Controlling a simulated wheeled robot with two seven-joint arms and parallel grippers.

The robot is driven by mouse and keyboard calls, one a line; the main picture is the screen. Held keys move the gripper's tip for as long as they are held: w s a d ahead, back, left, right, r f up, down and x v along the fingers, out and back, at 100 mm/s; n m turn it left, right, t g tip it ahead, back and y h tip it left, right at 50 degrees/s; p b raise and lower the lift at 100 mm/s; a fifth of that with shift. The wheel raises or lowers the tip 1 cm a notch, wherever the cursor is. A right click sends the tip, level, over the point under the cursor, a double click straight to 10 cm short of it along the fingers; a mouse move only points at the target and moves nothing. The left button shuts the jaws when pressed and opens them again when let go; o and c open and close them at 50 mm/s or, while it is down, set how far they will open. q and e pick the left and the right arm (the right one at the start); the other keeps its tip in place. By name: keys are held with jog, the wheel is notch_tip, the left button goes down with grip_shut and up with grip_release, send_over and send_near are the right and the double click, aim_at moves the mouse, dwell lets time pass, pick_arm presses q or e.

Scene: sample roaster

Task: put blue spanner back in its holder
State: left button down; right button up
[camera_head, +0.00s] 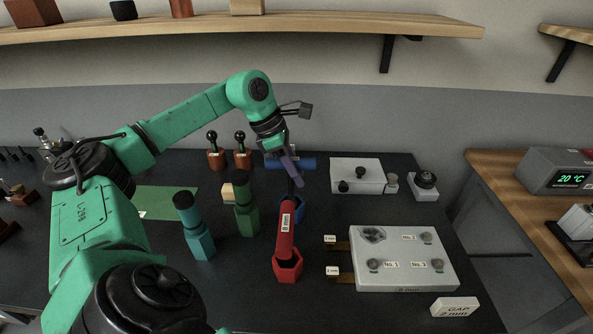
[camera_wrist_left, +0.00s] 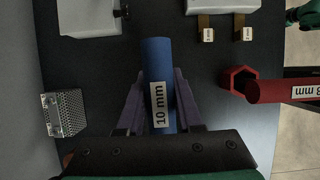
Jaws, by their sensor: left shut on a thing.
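My left gripper (camera_head: 291,170) is shut on the blue spanner (camera_head: 304,163), above the dark bench. The spanner lies across the fingers, roughly level in the head view. In the left wrist view the blue spanner (camera_wrist_left: 157,58), labelled "10 mm", sits between the purple fingers (camera_wrist_left: 160,100). A blue holder (camera_head: 297,212) stands on the bench below the gripper. It is partly hidden by the red spanner (camera_head: 287,228), and I cannot see into it. My right gripper is not in view.
The red spanner stands in a red hexagonal holder (camera_head: 287,270) just in front of the blue one. Green (camera_head: 245,215) and teal (camera_head: 200,242) upright tools stand to the left. A grey plate (camera_head: 400,277) is right; a white box (camera_head: 345,172) is behind.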

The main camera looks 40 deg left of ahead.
pick_arm(q)
jog(key=shift+f+b, duration=0.85)
jog(key=shift+f, duration=0.2)
jog(key=shift+c, duration=2.4)
grip_release()
jog(key=p+v, duration=0.2)
jog(key=v, duration=1.2)
jog(key=shift+s+r+p, duration=0.15)
jog(key=shift+r+p, duration=0.1)
jog(key=shift+p, duration=0.15)
